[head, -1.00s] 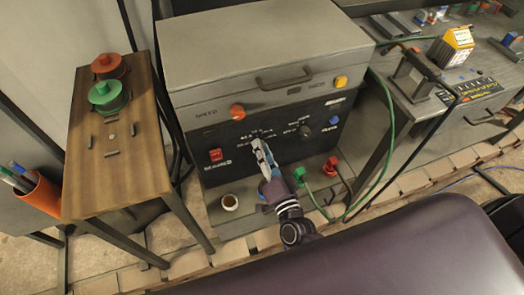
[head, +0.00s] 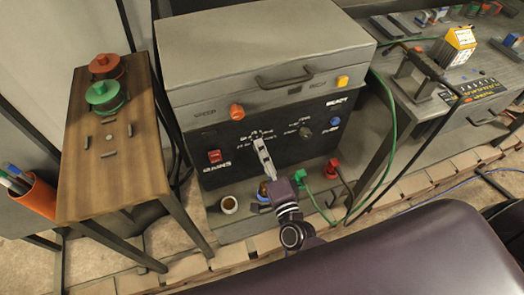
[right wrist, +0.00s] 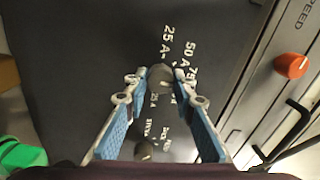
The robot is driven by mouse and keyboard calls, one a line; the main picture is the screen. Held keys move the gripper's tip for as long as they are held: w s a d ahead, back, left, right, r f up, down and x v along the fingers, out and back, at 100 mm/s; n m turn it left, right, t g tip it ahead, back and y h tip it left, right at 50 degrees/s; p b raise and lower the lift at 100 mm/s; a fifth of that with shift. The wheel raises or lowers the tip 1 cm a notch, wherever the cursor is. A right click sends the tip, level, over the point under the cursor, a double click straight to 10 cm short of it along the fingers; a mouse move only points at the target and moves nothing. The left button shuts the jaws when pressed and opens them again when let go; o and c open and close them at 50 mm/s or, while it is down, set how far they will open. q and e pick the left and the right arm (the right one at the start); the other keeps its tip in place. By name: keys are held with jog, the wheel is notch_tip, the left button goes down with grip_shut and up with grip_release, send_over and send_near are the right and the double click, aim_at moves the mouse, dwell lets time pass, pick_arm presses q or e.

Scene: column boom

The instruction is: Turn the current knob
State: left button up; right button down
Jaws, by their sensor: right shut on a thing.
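The current knob (right wrist: 160,76) is a small dark grey round knob on the dark panel, with white markings such as 25 A and 50 A around it. In the right wrist view it sits between the fingertips. My right gripper (right wrist: 161,84) is shut on it, its blue-padded fingers on either side. In the head view the right gripper (head: 261,142) reaches up to the machine's dark front panel (head: 220,170), and its fingers hide the knob. My left gripper is not in view.
An orange SPEED knob (head: 237,111), a red switch (head: 214,156), another dark knob (head: 305,132) and a blue button (head: 335,121) surround the gripper. A wooden stand (head: 140,175) stands left.

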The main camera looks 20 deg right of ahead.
jog(key=shift+f, duration=0.1)
jog(key=c, duration=1.6)
grip_release()
jog(key=s, duration=1.2)
jog(key=shift+d, duration=0.2)
jog(key=shift+f, duration=0.2)
